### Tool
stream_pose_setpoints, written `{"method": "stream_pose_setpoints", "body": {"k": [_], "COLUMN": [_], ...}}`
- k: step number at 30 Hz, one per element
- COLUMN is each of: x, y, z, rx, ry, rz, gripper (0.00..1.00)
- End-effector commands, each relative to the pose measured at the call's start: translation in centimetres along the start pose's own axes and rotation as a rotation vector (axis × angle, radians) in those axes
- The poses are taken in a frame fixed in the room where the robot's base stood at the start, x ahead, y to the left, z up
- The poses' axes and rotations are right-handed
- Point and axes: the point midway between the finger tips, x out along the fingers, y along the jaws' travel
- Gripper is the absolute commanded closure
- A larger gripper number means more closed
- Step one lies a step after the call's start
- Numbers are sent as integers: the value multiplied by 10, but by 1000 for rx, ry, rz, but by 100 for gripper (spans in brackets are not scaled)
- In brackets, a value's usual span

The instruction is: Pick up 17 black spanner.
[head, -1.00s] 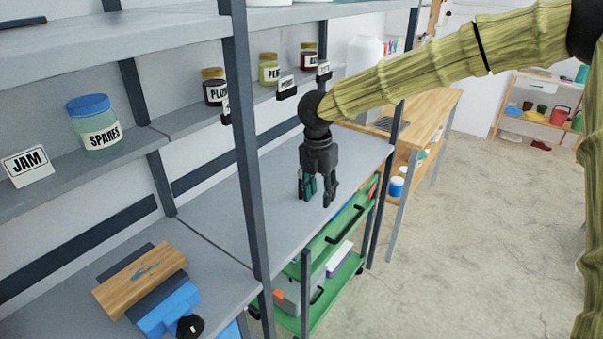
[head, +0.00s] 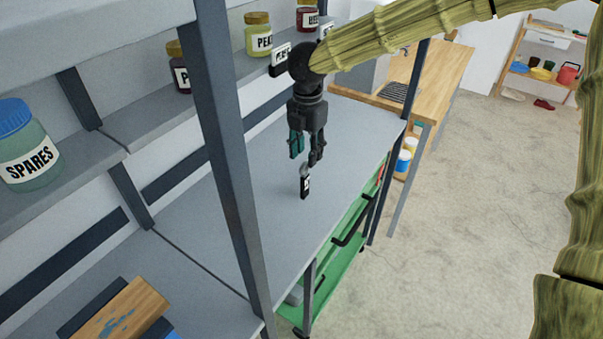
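A small dark spanner (head: 305,187) with a pale label and a lighter upper end shows over the grey shelf (head: 240,215). My gripper (head: 305,161) points down, with its fingertips right above the spanner's upper end in the picture. The fingers appear somewhat apart. I cannot tell whether they touch or hold the spanner, or whether it lies on the shelf or hangs above it. The number on the label is too small to read.
A dark shelf post (head: 228,150) stands left of my gripper. Labelled jars, including SPARES (head: 28,150), stand on the ledge behind. A wooden block (head: 120,312) lies at the lower left. A green cart (head: 345,255) is below the shelf. Open floor lies right.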

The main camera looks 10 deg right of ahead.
Motion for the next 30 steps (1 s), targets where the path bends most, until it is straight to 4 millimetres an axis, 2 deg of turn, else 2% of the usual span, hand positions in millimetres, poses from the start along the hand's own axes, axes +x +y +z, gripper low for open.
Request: {"method": "stream_pose_setpoints", "body": {"k": [9, 18, 28, 29, 30], "x": [41, 78, 88, 87, 87], "y": [17, 17, 20, 20, 20], "z": [12, 10, 11, 11, 11], "rx": [-4, -4, -6, -6, -5], "ry": [14, 14, 15, 15, 15], "rz": [-18, -17, -18, -18, -18], "gripper": [62, 62, 62, 63, 71]}}
